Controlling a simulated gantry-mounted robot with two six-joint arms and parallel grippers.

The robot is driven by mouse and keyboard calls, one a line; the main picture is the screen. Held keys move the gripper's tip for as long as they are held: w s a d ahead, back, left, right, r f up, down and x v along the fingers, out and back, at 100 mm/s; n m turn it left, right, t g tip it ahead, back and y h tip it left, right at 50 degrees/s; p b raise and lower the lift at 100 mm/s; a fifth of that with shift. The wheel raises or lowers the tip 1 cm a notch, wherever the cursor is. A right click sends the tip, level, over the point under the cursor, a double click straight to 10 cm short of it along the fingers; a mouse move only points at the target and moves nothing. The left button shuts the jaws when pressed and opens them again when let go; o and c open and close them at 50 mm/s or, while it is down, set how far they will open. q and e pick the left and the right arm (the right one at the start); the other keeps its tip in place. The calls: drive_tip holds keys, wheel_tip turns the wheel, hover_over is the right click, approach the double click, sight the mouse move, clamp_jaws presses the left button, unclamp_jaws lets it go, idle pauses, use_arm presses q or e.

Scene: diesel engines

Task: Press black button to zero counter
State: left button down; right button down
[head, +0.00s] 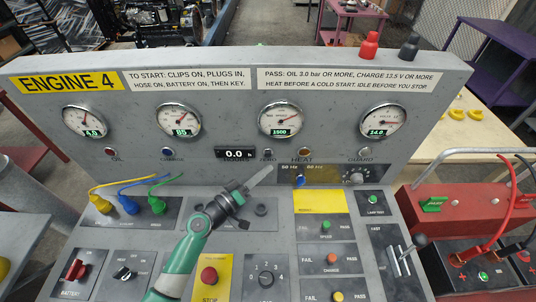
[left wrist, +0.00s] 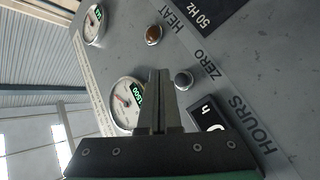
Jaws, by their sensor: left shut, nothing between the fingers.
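The black button (left wrist: 183,79) is a small round dark cap beside the ZERO label in the left wrist view. In the head view the black button (head: 267,153) sits just right of the hour counter (head: 235,154), which reads 0.0. Part of the counter (left wrist: 211,122) also shows in the left wrist view. My left gripper (head: 268,172) is shut and empty, its tip just below the button in the head view. In the left wrist view its fingertips (left wrist: 159,76) appear beside the button; I cannot tell whether they touch it. My right gripper is out of view.
Gauges line the upright panel, with the 1500 gauge (head: 279,122) above the button. An amber HEAT lamp (head: 304,152) is to the right. Below are a red stop button (head: 209,276), a rotary knob (head: 266,278) and coloured plugs (head: 128,205) with cables.

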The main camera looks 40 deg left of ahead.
use_arm(q)
drive_tip(key=shift+s+d, duration=0.95)
